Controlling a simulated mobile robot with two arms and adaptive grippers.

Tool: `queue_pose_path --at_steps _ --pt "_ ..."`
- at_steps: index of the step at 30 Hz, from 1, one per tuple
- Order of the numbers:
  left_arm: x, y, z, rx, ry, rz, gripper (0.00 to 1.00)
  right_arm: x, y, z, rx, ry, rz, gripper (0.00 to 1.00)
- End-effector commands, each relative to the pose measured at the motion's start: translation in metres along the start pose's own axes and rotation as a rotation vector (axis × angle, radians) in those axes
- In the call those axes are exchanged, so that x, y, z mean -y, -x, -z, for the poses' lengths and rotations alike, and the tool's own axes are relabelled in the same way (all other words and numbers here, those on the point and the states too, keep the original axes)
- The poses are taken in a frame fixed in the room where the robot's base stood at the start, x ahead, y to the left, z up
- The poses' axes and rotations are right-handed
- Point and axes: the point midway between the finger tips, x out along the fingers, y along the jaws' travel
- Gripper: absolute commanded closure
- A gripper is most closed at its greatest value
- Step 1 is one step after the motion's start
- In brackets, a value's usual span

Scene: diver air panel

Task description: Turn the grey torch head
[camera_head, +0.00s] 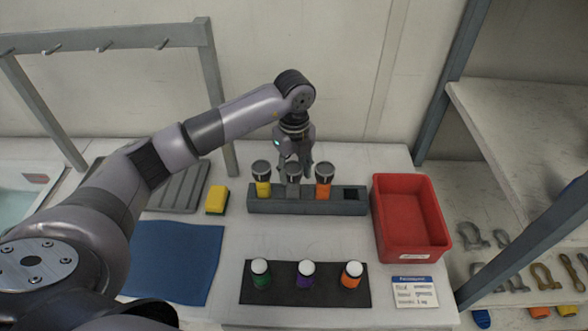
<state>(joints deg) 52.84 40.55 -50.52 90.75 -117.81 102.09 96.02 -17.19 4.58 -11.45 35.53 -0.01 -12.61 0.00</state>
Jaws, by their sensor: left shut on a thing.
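A grey rack (290,207) stands at the middle of the table and holds three upright torches with dark-rimmed heads. The grey torch (293,188) is in the middle, its grey head (293,172) on top. A yellow torch (263,188) is to its left and an orange torch (323,191) to its right. My left gripper (296,163) points down from behind at the grey torch and is shut on its head. The fingertips are small and partly hidden behind the head. My right gripper is not in view.
The rack's right slot (351,194) is empty. A red bin (408,217) stands at the right. In front, a dark mat (332,297) carries green, purple and orange containers with white tops. A yellow sponge (217,200) and blue cloth (174,262) lie at the left.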

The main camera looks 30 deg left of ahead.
Motion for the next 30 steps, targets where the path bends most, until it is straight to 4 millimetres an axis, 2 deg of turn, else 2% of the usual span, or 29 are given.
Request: queue_pose_path --at_steps 13,14,22,30 --pt "0.0001 0.0002 -0.0001 0.0 0.0 0.001 0.89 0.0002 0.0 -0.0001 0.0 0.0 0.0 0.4" --pt "0.0001 0.0002 -0.0001 0.0 0.0 0.001 0.59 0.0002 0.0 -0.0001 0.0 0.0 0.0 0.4" --pt "0.0 0.0001 -0.0001 0.0 0.0 0.0 0.41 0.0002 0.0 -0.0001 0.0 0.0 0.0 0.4" --pt "0.0 0.0 -0.0001 0.0 0.0 0.0 0.4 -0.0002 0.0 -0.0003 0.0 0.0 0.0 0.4"
